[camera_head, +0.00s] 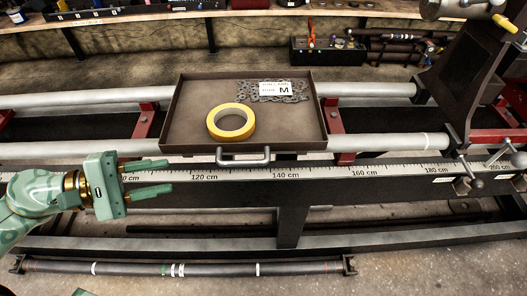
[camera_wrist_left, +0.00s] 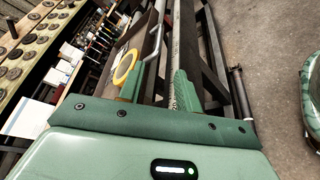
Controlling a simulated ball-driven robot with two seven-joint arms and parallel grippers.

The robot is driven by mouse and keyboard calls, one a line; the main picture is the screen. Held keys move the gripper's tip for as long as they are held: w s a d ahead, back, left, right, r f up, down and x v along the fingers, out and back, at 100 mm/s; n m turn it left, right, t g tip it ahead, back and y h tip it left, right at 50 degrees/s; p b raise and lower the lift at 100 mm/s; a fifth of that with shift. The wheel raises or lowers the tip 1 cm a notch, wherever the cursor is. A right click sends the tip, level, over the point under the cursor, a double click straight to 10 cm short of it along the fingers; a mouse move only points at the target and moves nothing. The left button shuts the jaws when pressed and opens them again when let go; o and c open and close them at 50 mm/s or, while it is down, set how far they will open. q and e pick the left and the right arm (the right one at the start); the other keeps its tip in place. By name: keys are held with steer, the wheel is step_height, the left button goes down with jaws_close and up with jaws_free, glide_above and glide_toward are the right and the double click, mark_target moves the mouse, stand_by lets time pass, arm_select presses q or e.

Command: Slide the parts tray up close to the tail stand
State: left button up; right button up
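The parts tray (camera_head: 185,120) is a brown, shallow, square tray resting across the two light rails. A bar handle (camera_head: 243,161) sticks out from its front side. The tail stand (camera_head: 465,75) is a dark upright casting at the right, with a clear gap between it and the tray. My left gripper (camera_head: 165,176) is left of the handle, in front of the tray's front left corner, fingers spread and empty. In the left wrist view the open fingers (camera_wrist_left: 158,88) point toward the bar handle (camera_wrist_left: 152,50), which appears beyond them. My right gripper is not in view.
The tray holds a yellow tape roll (camera_head: 215,128) and a grey chain (camera_head: 298,96) with a white "M" label (camera_head: 275,89). A ruler beam (camera_head: 320,171) runs along the front. Clamp levers (camera_head: 468,175) stick out below the tail stand. A black toolbox (camera_head: 328,52) stands behind.

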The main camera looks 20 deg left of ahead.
arm_select(q)
steer(key=b, duration=0.2)
glide_toward(230, 165)
steer(key=r+x, duration=0.1)
steer(key=x, duration=0.8)
steer(key=f+x, duration=0.1)
steer(key=x, duration=0.2)
steer(key=shift+w+d, duration=0.15)
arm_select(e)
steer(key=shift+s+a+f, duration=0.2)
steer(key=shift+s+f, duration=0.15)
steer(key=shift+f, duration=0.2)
arm_select(q)
jaws_close()
